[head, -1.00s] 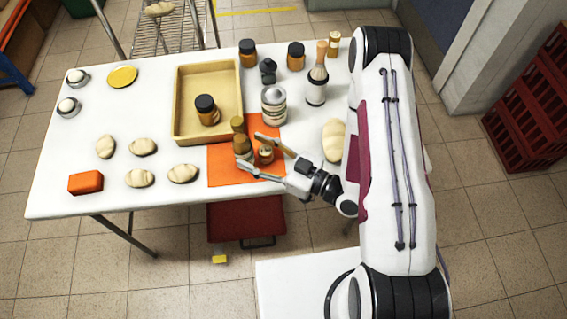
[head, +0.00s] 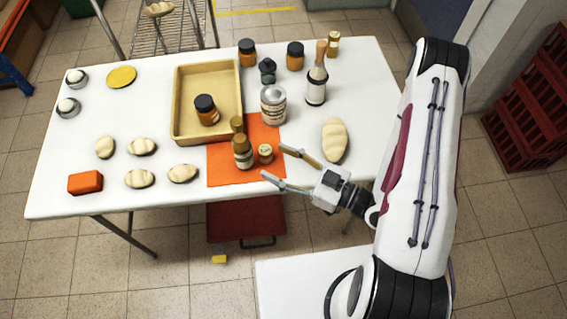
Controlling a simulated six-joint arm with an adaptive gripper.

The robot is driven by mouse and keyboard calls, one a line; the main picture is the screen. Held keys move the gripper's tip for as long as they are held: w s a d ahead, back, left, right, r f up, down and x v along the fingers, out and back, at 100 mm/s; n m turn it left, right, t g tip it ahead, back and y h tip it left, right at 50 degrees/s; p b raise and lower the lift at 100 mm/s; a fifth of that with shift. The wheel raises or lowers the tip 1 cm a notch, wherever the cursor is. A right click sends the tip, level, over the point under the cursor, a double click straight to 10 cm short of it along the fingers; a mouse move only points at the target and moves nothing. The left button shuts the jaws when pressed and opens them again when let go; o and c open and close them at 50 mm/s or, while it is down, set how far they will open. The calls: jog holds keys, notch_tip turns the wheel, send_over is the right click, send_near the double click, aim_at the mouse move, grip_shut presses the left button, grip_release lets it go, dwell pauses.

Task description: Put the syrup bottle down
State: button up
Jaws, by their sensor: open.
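A brown bottle with a pale label (head: 243,158), which looks like the syrup bottle, stands upright on the orange mat (head: 220,173). A brownish-gold cap (head: 237,123) shows just behind it; I cannot tell whether it belongs to a second bottle. A small jar with a gold lid (head: 265,154) stands just right of the bottle on the mat. My gripper (head: 273,162) is open and empty, to the right of the bottle and jar, with its fingers pointing left toward them. It appears clear of the bottle.
A tan tray (head: 177,118) holding a dark-lidded jar (head: 206,110) stands behind the mat. More dough pieces and an orange block (head: 86,183) lie left.

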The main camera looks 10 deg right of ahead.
jog(key=shift+s+d, duration=0.25)
jog(key=shift+d, duration=0.1)
dwell(0.8)
